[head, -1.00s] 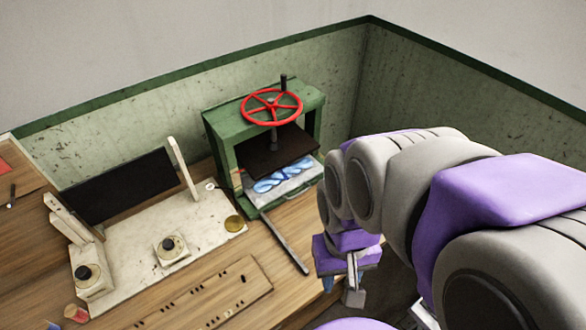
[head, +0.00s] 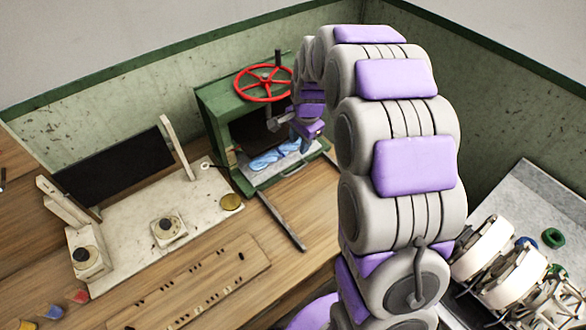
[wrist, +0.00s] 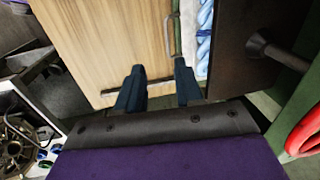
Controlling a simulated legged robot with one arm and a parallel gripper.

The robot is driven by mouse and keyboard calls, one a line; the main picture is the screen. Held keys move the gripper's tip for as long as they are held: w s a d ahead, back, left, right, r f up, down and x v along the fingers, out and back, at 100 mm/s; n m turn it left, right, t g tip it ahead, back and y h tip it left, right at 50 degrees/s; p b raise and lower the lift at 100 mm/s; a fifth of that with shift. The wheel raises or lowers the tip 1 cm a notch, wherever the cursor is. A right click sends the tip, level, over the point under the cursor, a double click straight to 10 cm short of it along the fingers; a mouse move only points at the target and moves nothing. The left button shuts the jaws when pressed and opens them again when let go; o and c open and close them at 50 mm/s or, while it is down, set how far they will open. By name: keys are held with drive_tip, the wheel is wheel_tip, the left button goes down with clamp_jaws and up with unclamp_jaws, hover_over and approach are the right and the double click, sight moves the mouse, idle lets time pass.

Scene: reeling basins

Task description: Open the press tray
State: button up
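The press is a green frame (head: 212,120) with a red handwheel (head: 262,84) on top and a dark pressing plate. Its pale tray (head: 262,180) sits low in the frame, holding blue twisted skeins (head: 270,160). In the wrist view the tray (wrist: 204,18) shows as a pale strip at upper right, with a grey bar handle (wrist: 173,36) on its front side. My gripper (wrist: 158,84) is open and empty, its two dark fingers apart. It hovers near the press front, and the handle lies beyond the fingertips, not between them. My arm hides the press's right side in the head view.
A dark bar (head: 282,222) lies on the wooden table in front of the press. A pale board (head: 125,245) with a black panel and knobs stands to the left. White reels (head: 485,245) stand at lower right. The dark plate (wrist: 238,40) is close to my right finger.

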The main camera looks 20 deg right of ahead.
drive_tip(key=shift+m, duration=0.3)
drive_tip(key=w+f+b, duration=0.1)
drive_tip(key=f, duration=0.5)
drive_tip(key=w+f, duration=0.2)
drive_tip(key=f, duration=0.4)
drive_tip(key=w+f+b, duration=0.1)
drive_tip(key=f, duration=0.5)
drive_tip(key=shift+w+a+f+b, duration=0.1)
drive_tip(key=shift+w+a+b, duration=0.2)
drive_tip(key=shift+a+b, duration=0.05)
drive_tip(key=shift+c, duration=0.2)
clamp_jaws()
